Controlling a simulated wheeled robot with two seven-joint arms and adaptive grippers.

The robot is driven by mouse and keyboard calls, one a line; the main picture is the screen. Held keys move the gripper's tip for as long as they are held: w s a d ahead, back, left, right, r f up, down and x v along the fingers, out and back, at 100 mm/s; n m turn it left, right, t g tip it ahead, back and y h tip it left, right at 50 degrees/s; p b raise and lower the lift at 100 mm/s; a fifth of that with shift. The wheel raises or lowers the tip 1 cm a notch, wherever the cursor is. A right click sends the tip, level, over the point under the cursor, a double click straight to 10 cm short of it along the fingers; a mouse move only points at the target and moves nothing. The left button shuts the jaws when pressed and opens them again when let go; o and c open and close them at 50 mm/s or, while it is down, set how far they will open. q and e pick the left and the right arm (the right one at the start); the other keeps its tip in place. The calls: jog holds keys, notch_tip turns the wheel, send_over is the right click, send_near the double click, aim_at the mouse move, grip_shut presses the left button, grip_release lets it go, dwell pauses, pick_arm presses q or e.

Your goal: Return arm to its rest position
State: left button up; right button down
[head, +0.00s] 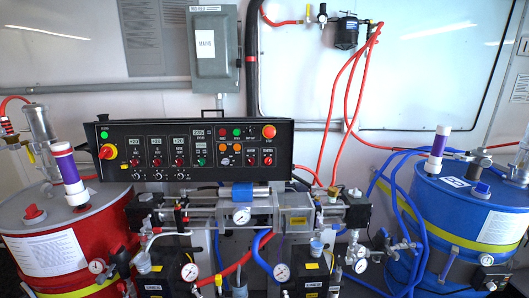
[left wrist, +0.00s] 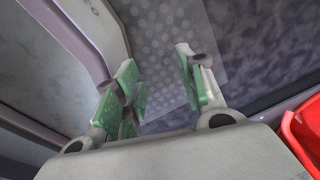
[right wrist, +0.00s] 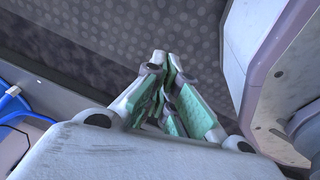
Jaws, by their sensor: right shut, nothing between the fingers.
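Neither of my arms shows in the head view. In the left wrist view my left gripper (left wrist: 156,62) has its green-padded fingers spread apart with nothing between them, above a grey dotted floor. In the right wrist view my right gripper (right wrist: 165,60) has its fingers together and empty, also pointing toward the dotted floor. The black control panel (head: 195,150) with its knobs, displays and buttons stands in the middle of the head view, apart from both grippers.
A red drum (head: 98,234) stands at the left and a blue drum (head: 450,212) at the right. Pumps, gauges (head: 241,216) and hoses fill the space between. A grey electrical box (head: 213,70) hangs on the wall. A red edge (left wrist: 308,130) is close at the right in the left wrist view.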

jog(key=s+f+g, duration=0.1)
jog(key=s, duration=1)
jog(key=shift+a+f, duration=0.15)
jog(key=shift+a, duration=0.15)
